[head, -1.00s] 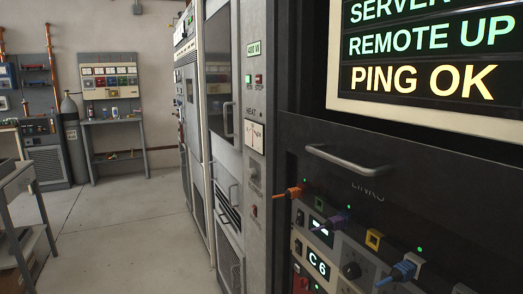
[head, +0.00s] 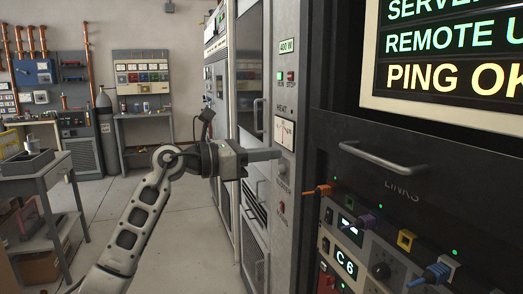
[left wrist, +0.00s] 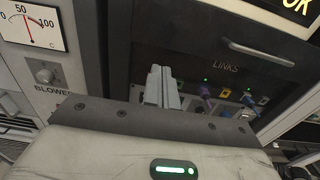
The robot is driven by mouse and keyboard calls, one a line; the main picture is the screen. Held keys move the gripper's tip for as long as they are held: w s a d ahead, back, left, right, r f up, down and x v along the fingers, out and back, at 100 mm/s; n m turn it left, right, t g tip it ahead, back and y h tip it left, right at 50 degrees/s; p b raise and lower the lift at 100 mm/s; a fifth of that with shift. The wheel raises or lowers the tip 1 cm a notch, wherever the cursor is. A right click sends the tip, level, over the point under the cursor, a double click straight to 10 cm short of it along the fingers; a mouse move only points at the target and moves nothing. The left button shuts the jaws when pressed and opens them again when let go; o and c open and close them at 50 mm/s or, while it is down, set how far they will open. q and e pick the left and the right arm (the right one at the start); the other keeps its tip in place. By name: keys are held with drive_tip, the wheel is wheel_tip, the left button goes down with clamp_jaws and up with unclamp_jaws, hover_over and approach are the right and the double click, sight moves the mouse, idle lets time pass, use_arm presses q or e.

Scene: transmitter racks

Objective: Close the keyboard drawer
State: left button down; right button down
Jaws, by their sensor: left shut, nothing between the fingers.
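A dark drawer front with a grey bar handle (head: 383,160) lies below the lit screen in the black rack at the right. The handle also shows in the left wrist view (left wrist: 262,52). I cannot tell how far the drawer stands out, and no keyboard is visible. My left gripper (head: 280,154) is shut and empty, pointing right in front of the grey cabinet's meter and knob, left of the handle and apart from it. In the left wrist view its closed fingers (left wrist: 160,88) point towards the dark rack, left of the LINKS label. My right gripper is out of view.
Below the drawer, a panel (head: 375,262) has plugged cables sticking out, orange, purple and blue. Tall grey cabinets (head: 250,100) line the left side of the rack. A grey cart (head: 45,180) stands at the far left. The floor between is clear.

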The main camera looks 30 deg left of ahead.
sight(322, 148)
use_arm(q)
drive_tip(key=p+x, duration=0.2)
drive_tip(key=x, duration=0.7)
drive_tip(key=shift+w+d, duration=0.3)
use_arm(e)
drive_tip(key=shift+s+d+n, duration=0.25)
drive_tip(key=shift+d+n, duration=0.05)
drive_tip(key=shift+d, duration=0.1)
use_arm(q)
drive_tip(key=shift+a, duration=0.1)
